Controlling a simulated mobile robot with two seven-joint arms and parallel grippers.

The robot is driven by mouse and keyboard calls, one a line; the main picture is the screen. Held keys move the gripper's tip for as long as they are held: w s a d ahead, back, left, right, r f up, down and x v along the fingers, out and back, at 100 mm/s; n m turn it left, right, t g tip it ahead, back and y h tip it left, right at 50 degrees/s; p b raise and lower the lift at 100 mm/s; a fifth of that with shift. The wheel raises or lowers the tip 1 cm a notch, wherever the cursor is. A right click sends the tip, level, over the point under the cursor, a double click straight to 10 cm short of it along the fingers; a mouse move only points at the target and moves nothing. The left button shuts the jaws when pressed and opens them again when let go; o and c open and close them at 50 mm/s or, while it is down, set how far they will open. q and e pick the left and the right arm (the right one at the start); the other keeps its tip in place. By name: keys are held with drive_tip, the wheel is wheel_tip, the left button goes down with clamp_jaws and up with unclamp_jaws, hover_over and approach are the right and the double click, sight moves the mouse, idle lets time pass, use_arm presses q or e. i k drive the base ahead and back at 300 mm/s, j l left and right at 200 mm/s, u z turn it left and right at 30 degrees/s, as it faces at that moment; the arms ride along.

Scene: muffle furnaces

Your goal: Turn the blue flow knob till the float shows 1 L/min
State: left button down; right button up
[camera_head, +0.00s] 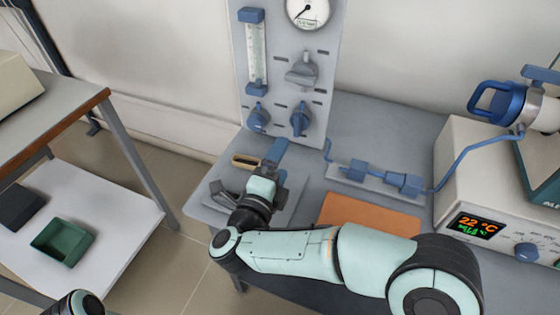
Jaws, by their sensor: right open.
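The grey gas panel (279,88) stands upright at the back of the bench. Its clear flow tube (257,58) has blue ends; the float and scale are too small to read. A blue knob (258,118) sits just below the tube. A second blue knob (301,118) sits to its right, and the labels of both are unreadable. My right gripper (272,170) is open, low in front of the panel and below the two knobs, apart from them. Its fingers are partly hidden by its own hand. Only a joint of my left arm shows at the bottom left.
A grey lever knob (301,71) and a round gauge (307,10) are higher on the panel. A tan handle (245,161) and a blue bar (277,150) lie close by my right gripper. Blue fittings (375,178), an orange mat (370,210) and a furnace (480,175) are to the right.

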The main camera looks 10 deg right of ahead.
sight(257, 121)
drive_tip(key=k+j, duration=0.85)
